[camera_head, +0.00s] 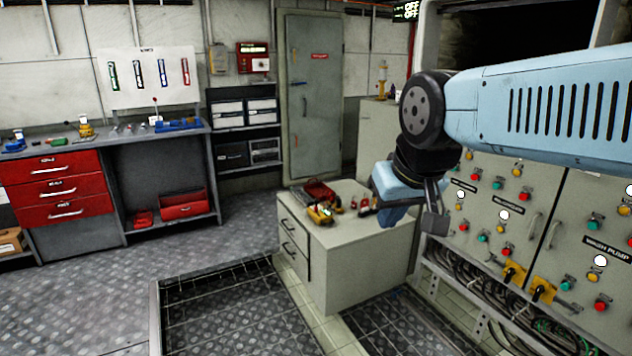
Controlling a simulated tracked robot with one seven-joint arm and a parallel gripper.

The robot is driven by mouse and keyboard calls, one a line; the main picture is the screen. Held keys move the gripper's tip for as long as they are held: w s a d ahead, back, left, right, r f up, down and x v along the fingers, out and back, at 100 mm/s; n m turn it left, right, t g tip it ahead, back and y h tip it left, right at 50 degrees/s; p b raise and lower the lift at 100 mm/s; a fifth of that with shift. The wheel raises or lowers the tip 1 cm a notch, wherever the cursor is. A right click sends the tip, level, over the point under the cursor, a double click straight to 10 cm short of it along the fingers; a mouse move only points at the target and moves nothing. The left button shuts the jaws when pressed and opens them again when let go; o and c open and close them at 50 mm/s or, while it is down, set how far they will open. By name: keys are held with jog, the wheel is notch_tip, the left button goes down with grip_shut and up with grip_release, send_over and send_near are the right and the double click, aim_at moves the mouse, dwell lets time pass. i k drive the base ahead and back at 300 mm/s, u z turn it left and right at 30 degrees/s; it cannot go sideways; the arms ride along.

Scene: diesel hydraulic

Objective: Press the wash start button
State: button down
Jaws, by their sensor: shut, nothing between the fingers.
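A grey control panel (548,195) with several coloured buttons fills the right side. A dark label reading "WASH PUMP" (607,248) is at its lower right. Below this label are a green button (567,283), a yellow button (593,275) under a white lamp (600,260), and a red button (601,303). No label naming the wash start button itself is readable. My gripper (434,220) is shut and empty. It hangs in front of the panel's left part, left of and apart from the wash pump buttons. My arm covers the panel's upper part.
A low grey cabinet (345,260) with tools on top stands beneath and left of my wrist. Cables (480,285) run below the panel, near yellow handles (541,290). A workbench (95,135) with red drawers stands far left. Open floor (215,250) lies between.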

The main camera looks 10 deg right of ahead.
aim_at(565, 286)
jog(key=z, duration=0.4)
jog(key=i, duration=1)
jog(key=z, duration=0.8)
jog(key=i, duration=0.4)
jog(key=z, duration=0.25)
jog(key=k, duration=0.95)
jog(key=z, duration=0.15)
jog(key=i, duration=0.95)
jog(key=u, duration=0.1)
